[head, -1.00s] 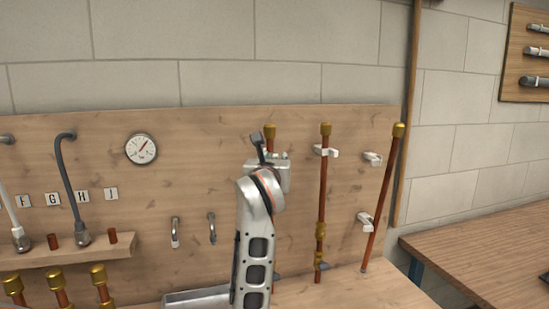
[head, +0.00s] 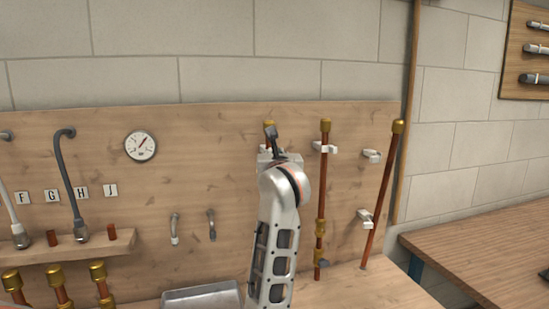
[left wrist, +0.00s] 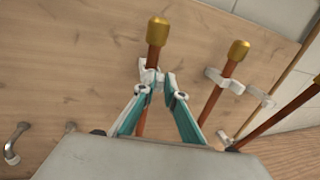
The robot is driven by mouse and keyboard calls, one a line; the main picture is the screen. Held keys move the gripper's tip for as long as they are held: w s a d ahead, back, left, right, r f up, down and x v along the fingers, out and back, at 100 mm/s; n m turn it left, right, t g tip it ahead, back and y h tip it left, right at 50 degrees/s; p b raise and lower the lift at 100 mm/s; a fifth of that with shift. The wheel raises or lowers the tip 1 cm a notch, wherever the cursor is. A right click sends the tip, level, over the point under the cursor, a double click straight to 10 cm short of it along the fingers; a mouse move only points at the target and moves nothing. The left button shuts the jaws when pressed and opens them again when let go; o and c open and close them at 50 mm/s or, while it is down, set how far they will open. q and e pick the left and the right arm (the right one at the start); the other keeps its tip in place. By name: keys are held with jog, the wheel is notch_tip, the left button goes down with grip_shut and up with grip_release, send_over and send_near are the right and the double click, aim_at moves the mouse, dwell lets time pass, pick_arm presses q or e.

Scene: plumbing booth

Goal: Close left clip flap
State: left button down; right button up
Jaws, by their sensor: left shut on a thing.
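The left copper pipe (left wrist: 157,35) with a brass cap stands upright against the wooden board. Its white clip (left wrist: 147,67) shows in the left wrist view around the pipe, just below the cap. My left gripper (left wrist: 161,84) has its teal fingers angled inward with both tips at this clip. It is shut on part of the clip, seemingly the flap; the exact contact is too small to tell. In the head view my left gripper (head: 271,140) and arm hide most of this clip and pipe. My right gripper is not in view.
A middle pipe (head: 323,190) stands in a white clip (head: 325,148) just to the right. A third pipe (head: 383,190) leans beside two white clips (head: 372,156). A metal tray (head: 202,297) lies lower left. Hooks and a gauge (head: 140,146) are on the board.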

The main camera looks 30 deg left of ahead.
pick_arm(q)
jog(key=shift+w+d+n+g+y+b, duration=0.1)
jog(key=shift+w+n+g+y+b, duration=0.2)
jog(key=shift+n+g+y, duration=0.45)
jog(key=shift+w+d+n+g+y+b, duration=0.1)
jog(key=shift+w+n+g+y+b, duration=0.2)
jog(key=shift+n+g+y, duration=0.45)
jog(key=c, duration=2.1)
grip_release()
jog(key=shift+a, duration=0.1)
notch_tip(320, 180, up, 10)
